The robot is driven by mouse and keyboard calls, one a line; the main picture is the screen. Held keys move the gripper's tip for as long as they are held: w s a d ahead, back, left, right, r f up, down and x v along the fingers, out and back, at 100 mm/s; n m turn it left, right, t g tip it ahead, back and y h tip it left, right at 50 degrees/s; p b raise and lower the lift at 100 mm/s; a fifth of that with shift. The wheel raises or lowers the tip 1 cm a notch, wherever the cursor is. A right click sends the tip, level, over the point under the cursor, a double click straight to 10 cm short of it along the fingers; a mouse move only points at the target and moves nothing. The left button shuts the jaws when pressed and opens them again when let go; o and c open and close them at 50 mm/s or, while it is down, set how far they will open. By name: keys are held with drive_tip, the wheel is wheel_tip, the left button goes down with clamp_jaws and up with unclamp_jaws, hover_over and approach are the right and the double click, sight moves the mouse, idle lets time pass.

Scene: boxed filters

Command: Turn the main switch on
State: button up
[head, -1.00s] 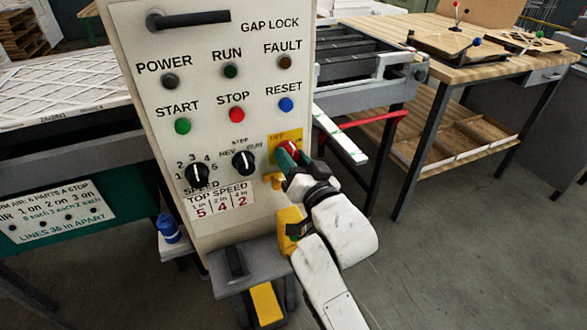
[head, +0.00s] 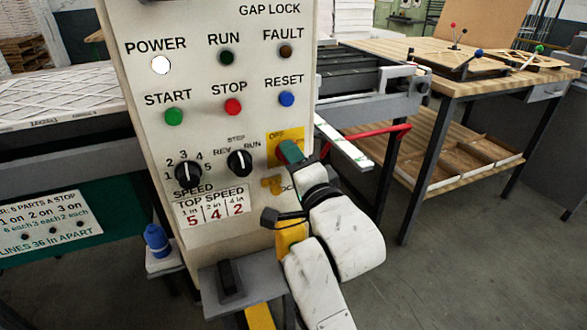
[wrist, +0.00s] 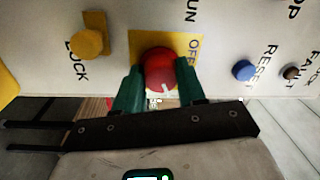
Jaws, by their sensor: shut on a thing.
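The main switch is a red round knob (wrist: 160,68) on a yellow plate (head: 285,134) marked OFF, low on the right of the control panel. In the wrist view the knob sits between the two green fingers of my gripper (wrist: 159,85), which are shut on it. The knob carries a pale mark near its lower edge. The POWER lamp (head: 161,65) at the panel's upper left glows white.
A yellow lock piece (head: 272,184) sits just below the switch; it also shows in the wrist view (wrist: 88,42). The SPEED dial (head: 188,172), the REV/RUN selector (head: 240,162) and the RESET button (head: 287,99) are nearby. A wooden workbench (head: 440,78) stands at the right.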

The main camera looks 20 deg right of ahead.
drive_tip(key=shift+r+m+b, duration=0.15)
drive_tip(key=shift+m+b, duration=0.15)
drive_tip(key=shift+m, duration=0.3)
drive_tip(key=o, duration=0.8)
drive_tip(key=shift+o, duration=1.3)
drive_tip(key=shift+w, duration=0.1)
drive_tip(key=shift+f, duration=0.2)
drive_tip(key=s, duration=1)
drive_tip(key=shift+s+f+b, duration=0.3)
drive_tip(key=shift+s+b, duration=0.1)
drive_tip(key=shift+b, duration=0.05)
